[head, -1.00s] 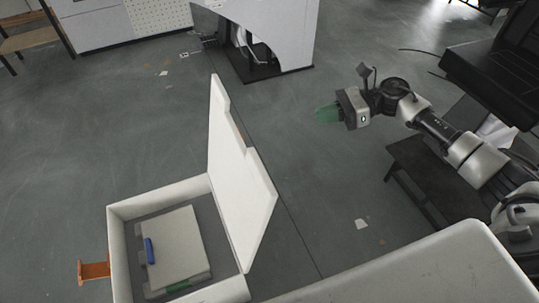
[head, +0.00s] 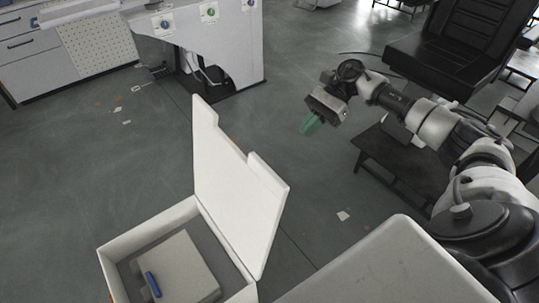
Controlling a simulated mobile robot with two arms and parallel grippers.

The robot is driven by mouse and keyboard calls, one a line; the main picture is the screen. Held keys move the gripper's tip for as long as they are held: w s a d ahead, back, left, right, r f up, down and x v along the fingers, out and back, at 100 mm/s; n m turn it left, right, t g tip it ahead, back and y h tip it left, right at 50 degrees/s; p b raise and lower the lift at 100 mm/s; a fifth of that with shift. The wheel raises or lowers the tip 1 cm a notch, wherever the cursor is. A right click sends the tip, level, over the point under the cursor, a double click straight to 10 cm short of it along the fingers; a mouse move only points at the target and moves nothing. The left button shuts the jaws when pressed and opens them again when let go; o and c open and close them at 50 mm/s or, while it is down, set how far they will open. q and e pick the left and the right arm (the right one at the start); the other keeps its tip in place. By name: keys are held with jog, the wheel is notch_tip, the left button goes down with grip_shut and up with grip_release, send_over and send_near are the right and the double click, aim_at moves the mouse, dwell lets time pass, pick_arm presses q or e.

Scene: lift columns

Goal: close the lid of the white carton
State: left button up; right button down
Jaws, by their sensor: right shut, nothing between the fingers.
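The white carton (head: 151,229) stands at the bottom left with its lid (head: 233,185) raised open, tilted up from the carton's right side. Inside lies a pale flat box-like item (head: 184,268) with a blue piece (head: 152,284) on it. My right gripper (head: 309,125) has green fingertips and is shut and empty. It is up and to the right of the lid, apart from it, pointing down and left. My left gripper is not in view.
A white surface (head: 395,270) fills the bottom right, right of the carton. A dark low table (head: 385,160) and a black chair (head: 450,50) stand at the right. A white cabinet unit (head: 215,50) stands at the back. Floor between is open.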

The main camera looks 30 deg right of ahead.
jog(key=a+f+p, duration=0.3)
jog(key=a+p, duration=0.2)
jog(key=a, duration=0.5)
jog(key=shift+s+a+f, duration=0.2)
jog(key=shift+s+a, duration=0.15)
jog(key=shift+s, duration=0.05)
jog(key=shift+a, duration=0.1)
